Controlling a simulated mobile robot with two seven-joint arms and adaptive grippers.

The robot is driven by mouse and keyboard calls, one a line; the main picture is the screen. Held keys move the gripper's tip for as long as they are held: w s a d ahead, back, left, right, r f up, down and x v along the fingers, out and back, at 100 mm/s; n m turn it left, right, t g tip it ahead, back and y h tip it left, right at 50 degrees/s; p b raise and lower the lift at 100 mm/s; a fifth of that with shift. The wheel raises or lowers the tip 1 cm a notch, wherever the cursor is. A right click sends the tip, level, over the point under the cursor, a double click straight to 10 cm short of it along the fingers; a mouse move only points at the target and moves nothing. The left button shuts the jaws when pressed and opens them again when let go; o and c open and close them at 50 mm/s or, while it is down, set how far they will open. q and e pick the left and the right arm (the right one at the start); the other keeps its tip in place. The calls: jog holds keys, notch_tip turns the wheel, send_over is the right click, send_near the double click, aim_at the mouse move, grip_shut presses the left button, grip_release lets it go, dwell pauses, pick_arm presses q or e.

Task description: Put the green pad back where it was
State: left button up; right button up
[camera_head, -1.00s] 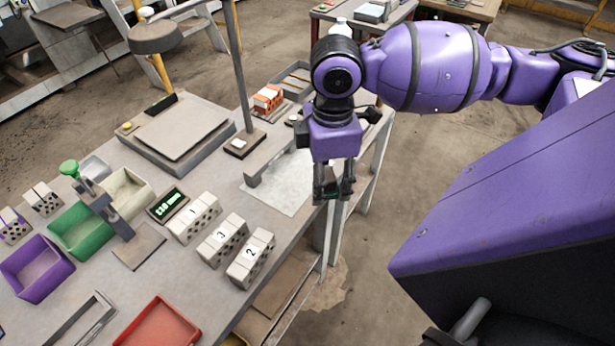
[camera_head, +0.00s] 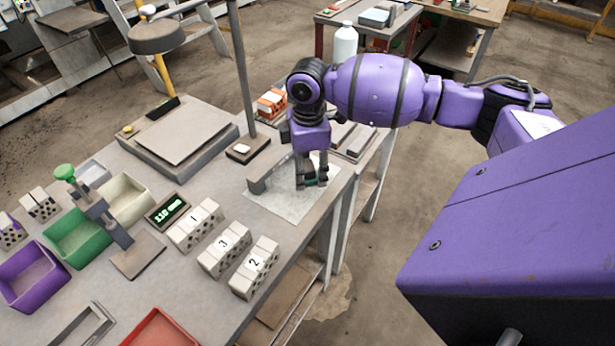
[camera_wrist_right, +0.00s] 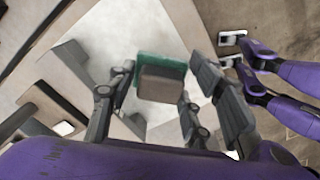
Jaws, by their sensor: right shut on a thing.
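The green pad (camera_wrist_right: 160,60) shows in the right wrist view between the fingers of my right gripper (camera_wrist_right: 160,88), with a grey-brown block on its face. In the head view only a small dark green bit of the pad (camera_head: 312,181) shows between the fingertips. My right gripper (camera_head: 311,182) is shut on it, pointing down over the pale sheet (camera_head: 278,207) near the bench's right edge. I cannot tell whether the pad touches the sheet. My left gripper is in neither view.
A grey bar (camera_head: 268,174) stands just left of the gripper, with a post (camera_head: 241,80) behind it. Bricks marked 1 (camera_head: 195,224), 3 (camera_head: 224,250) and 2 (camera_head: 254,267) stand in front. Orange bricks (camera_head: 271,102) lie behind.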

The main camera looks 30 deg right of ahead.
aim_at(308, 178)
jog(key=shift+f, duration=1.55)
jog(key=shift+f, duration=0.2)
jog(key=o, duration=1.1)
jog(key=shift+r, duration=0.1)
notch_tip(308, 178, up, 12)
jog(key=shift+r+p, duration=0.1)
jog(key=shift+p, duration=0.2)
